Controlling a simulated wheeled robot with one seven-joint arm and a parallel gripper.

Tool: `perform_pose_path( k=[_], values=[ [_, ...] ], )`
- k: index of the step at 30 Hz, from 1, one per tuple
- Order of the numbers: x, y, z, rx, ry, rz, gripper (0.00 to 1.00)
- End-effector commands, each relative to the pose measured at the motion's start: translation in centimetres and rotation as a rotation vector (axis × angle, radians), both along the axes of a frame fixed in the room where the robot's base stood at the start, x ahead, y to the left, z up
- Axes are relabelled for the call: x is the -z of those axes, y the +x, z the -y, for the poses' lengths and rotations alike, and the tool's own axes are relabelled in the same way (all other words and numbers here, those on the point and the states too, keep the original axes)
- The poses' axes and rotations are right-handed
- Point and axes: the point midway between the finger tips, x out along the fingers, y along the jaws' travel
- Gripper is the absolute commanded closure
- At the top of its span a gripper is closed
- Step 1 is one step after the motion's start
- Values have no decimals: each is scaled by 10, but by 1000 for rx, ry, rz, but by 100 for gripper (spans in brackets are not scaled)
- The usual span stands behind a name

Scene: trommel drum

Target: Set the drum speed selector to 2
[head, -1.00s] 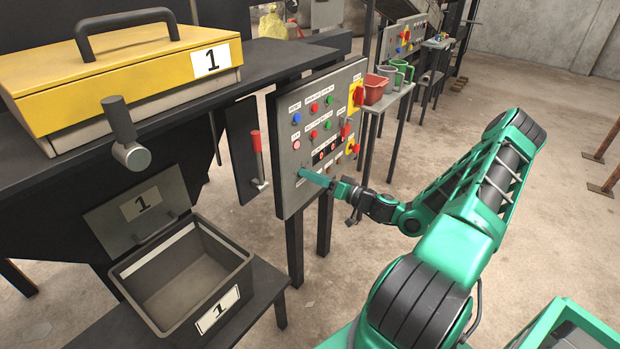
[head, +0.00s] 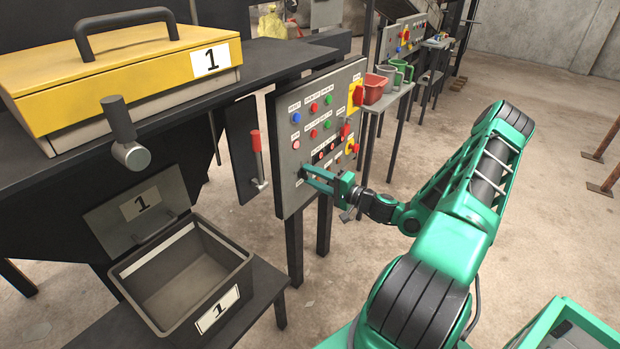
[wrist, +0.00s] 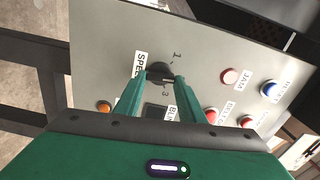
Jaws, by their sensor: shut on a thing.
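The black drum speed selector knob (wrist: 160,72) sits on the grey control panel (wrist: 105,35), beside a white label that starts "SPE" (wrist: 140,65). The printed digits 1 (wrist: 177,56) and 3 (wrist: 166,92) show near the knob; I cannot see a 2. My green gripper (wrist: 161,80) is shut on the knob, one finger on each side. Its pointer cannot be made out. In the head view my gripper (head: 304,178) is at the panel's lower left, its fingers hiding the knob.
The panel (head: 290,190) also carries several coloured buttons and a red and yellow switch (head: 357,95). A red-handled lever (head: 257,150) hangs left of it. Below left stands an open bin (head: 240,262) labelled 1. Cups (head: 402,70) stand on a shelf behind.

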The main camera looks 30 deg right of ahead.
Motion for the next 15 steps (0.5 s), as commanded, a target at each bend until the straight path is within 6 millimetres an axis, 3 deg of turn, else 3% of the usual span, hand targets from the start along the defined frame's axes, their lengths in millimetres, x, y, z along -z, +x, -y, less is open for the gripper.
perform_pose_path(
  k=[15],
  values=[
    [3, 0, 3, 8, 95, -41, 86]
  ],
)
